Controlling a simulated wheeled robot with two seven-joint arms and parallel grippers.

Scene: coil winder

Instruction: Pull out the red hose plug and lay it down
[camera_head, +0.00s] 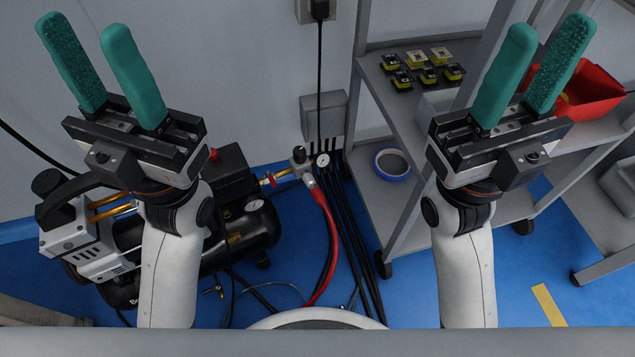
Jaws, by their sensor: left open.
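The red hose (328,225) runs down from a small metal fitting (303,165) beside the compressor to the blue floor. Its upper end meets the silver coupling (309,181); at this size I cannot tell the plug from the coupling. My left gripper (83,30) is raised at the upper left, its two green fingers apart with nothing between them. It is well away from the hose. My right gripper (548,32) is raised at the upper right, fingers apart and empty, in front of the grey cart.
The black compressor (262,228) stands on the floor behind my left arm. Black cables (357,255) run beside the hose. A grey cart (398,128) on the right holds small yellow-black parts (429,75), a red bin (590,97) and a blue-rimmed roll (392,165).

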